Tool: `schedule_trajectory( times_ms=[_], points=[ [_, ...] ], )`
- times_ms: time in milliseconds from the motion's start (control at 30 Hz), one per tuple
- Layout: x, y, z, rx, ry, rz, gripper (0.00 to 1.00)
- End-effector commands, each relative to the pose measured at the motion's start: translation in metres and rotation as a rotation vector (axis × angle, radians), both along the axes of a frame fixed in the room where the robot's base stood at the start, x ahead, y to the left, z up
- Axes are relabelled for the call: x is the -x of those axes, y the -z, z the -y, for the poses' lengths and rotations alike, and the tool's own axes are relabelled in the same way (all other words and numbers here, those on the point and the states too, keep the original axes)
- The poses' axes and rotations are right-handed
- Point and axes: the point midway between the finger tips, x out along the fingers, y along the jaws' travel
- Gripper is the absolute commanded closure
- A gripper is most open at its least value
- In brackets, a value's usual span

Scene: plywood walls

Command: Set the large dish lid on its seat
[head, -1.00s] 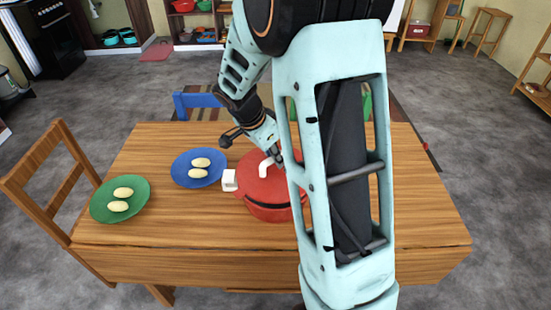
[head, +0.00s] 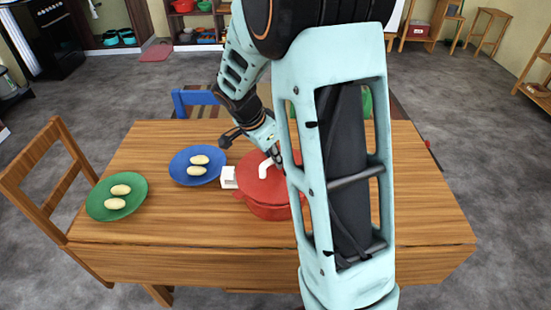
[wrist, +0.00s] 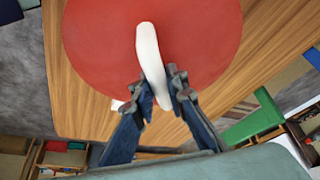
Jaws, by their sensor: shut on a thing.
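A round red lid (head: 258,187) with a white arched handle (head: 264,168) is over the red dish (head: 268,211) on the wooden table. In the wrist view the lid (wrist: 100,45) fills the upper middle, and its handle (wrist: 148,50) runs down between the fingers. My gripper (wrist: 163,92) is shut on the near end of the handle; in the head view it (head: 274,156) is partly behind my arm. The lid's left rim shows a little above the dish. My arm covers the right side of both, so I cannot tell whether they touch there.
A small white block (head: 228,177) stands close left of the dish. A blue plate (head: 184,178) and a green plate (head: 98,208), each with two pale oval items, are farther left. A wooden chair (head: 30,180) stands at the table's left; the table's front (head: 190,240) is bare.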

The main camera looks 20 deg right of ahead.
Motion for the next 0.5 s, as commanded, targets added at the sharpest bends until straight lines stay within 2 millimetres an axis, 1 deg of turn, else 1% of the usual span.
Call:
schedule_trajectory(
  times_ms=[233,500],
  points=[
    [-0.0004,-0.0003,0.0002,0.001,0.000,0.001,1.00],
    [-0.0006,0.0064,0.0001,0.001,-0.001,0.001,1.00]
  ],
)
